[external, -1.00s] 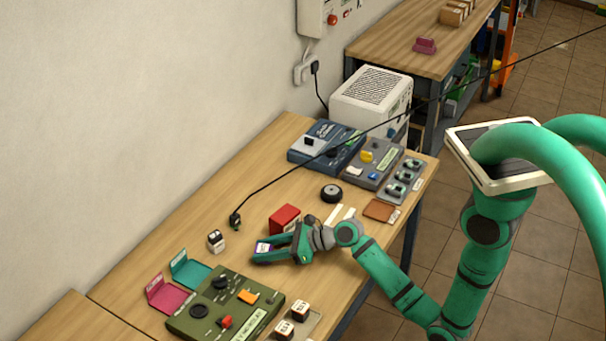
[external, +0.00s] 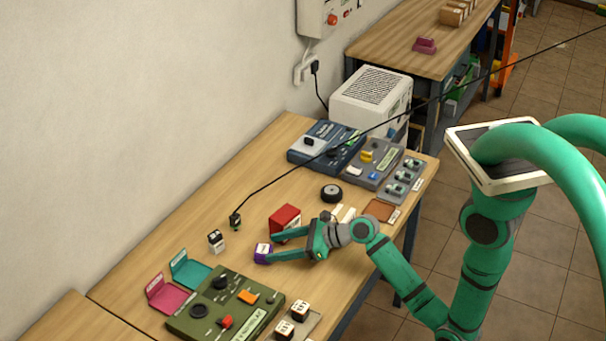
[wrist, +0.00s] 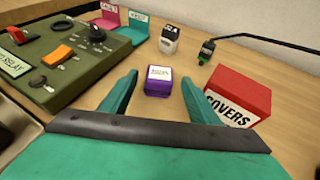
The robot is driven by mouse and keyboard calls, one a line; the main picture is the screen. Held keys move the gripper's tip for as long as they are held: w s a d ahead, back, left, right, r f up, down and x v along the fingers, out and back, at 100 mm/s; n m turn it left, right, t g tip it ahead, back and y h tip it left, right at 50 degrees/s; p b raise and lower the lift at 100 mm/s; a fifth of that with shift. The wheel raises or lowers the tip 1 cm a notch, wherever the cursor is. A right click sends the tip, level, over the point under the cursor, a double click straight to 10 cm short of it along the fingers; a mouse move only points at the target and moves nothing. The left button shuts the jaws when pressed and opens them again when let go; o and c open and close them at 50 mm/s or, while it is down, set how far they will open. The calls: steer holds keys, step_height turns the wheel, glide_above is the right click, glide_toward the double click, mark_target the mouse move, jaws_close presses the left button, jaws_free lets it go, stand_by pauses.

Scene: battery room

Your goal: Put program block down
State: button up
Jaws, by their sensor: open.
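The program block is a small purple block with a white label on top (wrist: 158,82). It rests upright on the wooden table, and also shows in the external view (external: 263,253). My gripper (wrist: 158,88) is open, its two teal fingers pointing at the block, one to each side of its near end. In the external view my gripper (external: 272,248) is low over the table, to the right of the block. The block appears free of the fingers.
A red COVERS box (wrist: 238,97) stands close to the right finger. A green relay panel (wrist: 55,55) lies to the left. A white and black block (wrist: 169,40) and a black plug (wrist: 206,50) are farther back. Pink (external: 168,295) and teal (external: 188,270) holders stand near the panel.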

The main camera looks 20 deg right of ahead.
steer(key=v, duration=0.7)
steer(key=shift+d+r, duration=0.15)
steer(key=shift+d, duration=0.1)
